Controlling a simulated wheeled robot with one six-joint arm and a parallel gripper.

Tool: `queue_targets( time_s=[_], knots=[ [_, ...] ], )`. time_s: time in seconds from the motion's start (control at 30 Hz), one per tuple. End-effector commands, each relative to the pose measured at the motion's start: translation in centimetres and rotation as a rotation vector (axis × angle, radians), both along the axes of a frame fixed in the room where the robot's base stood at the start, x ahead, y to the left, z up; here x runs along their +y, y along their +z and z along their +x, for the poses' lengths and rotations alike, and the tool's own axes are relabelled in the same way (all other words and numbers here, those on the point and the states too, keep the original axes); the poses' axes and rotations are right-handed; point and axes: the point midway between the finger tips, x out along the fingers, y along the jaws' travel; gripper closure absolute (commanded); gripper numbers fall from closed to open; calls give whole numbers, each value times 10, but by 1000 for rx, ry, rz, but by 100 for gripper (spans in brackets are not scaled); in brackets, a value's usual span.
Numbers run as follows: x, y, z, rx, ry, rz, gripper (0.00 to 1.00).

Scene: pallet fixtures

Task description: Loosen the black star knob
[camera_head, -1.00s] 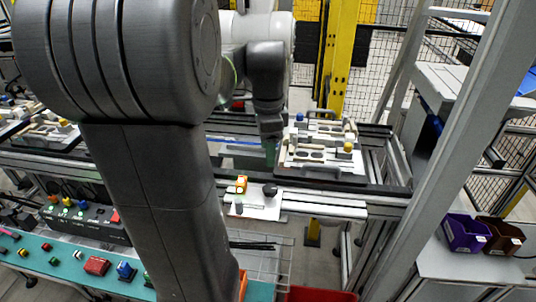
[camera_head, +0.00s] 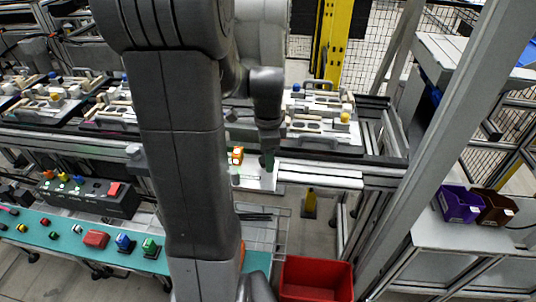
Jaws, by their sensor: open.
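My gripper (camera_head: 267,162) points down over the small white plate (camera_head: 264,183) on the near rail. It is open, though its fingers are small and dark here. The black star knob is on the right part of this plate. My gripper now covers the knob's place, so I cannot make out the knob apart from the fingers. I cannot tell whether the fingers touch it or are around it. An orange part (camera_head: 236,155) stands on the plate to the left of my gripper.
Pallets with fixtures (camera_head: 322,128) sit on the conveyor behind. A black button box (camera_head: 88,197) and a teal bench (camera_head: 65,238) are at left. A red bin (camera_head: 315,279) is below. A grey post (camera_head: 440,130) rises at right, near purple and brown bins (camera_head: 460,203).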

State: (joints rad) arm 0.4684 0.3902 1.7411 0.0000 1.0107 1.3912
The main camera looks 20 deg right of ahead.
Motion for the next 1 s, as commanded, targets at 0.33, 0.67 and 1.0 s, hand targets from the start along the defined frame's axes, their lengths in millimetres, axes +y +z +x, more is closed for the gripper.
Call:
queue_targets(
  time_s=[0.33,0.67,1.0],
  knots=[
    [0,-4,0,-1,0,0,43],
    [0,-3,0,0,1,0,86],
    [0,-3,0,0,95,0,86]
  ],
)
